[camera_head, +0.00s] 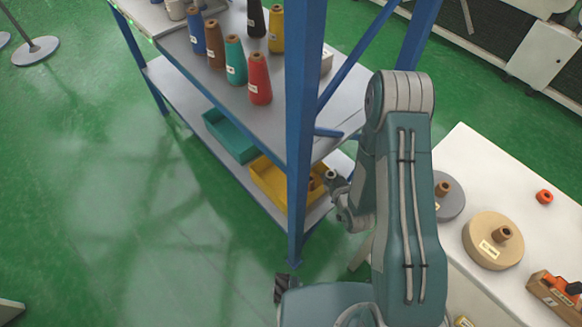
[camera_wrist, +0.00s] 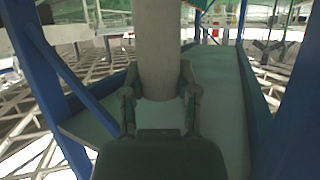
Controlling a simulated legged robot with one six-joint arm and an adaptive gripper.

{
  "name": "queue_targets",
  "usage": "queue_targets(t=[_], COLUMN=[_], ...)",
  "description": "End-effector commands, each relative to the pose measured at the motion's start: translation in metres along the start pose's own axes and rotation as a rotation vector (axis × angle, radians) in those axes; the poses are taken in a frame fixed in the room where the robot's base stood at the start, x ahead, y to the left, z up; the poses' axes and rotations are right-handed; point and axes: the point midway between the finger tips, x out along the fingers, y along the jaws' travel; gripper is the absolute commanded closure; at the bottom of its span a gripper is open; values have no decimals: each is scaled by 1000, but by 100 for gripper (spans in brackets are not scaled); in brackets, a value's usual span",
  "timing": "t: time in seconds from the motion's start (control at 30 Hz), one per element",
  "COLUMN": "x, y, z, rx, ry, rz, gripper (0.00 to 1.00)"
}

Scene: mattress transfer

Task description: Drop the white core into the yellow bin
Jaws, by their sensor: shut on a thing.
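The white core (camera_wrist: 158,50) is a pale, plain cylinder between the two fingers of my gripper (camera_wrist: 160,97) in the wrist view. My gripper is shut on it, and its far end runs out of the top of the picture. In the head view my gripper (camera_head: 334,184) is beside the front blue post, at the right end of the yellow bin (camera_head: 262,178). The yellow bin sits on the lower shelf and is partly hidden by the post. I cannot make out the white core clearly in the head view.
A teal bin (camera_head: 231,136) stands left of the yellow one. A small brown piece (camera_head: 316,184) shows near the yellow bin's right end. Thread cones, including a red one (camera_head: 259,80), stand on the upper shelf. A blue post (camera_head: 302,110) rises close to my arm. A white table (camera_head: 480,165) holds spools.

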Motion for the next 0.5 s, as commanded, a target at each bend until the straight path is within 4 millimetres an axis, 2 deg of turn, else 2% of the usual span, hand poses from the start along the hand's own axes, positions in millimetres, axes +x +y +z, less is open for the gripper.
queue_targets(t=[0.03,0.17,0.27,0.5], x=[0,4,20,75], y=[-5,-10,-8,4], z=[8,15,15,17], rx=[-2,-8,-10,-11], ry=[-1,6,7,7], rz=[-21,-46,-48,-47], gripper=[100,100,100,100])
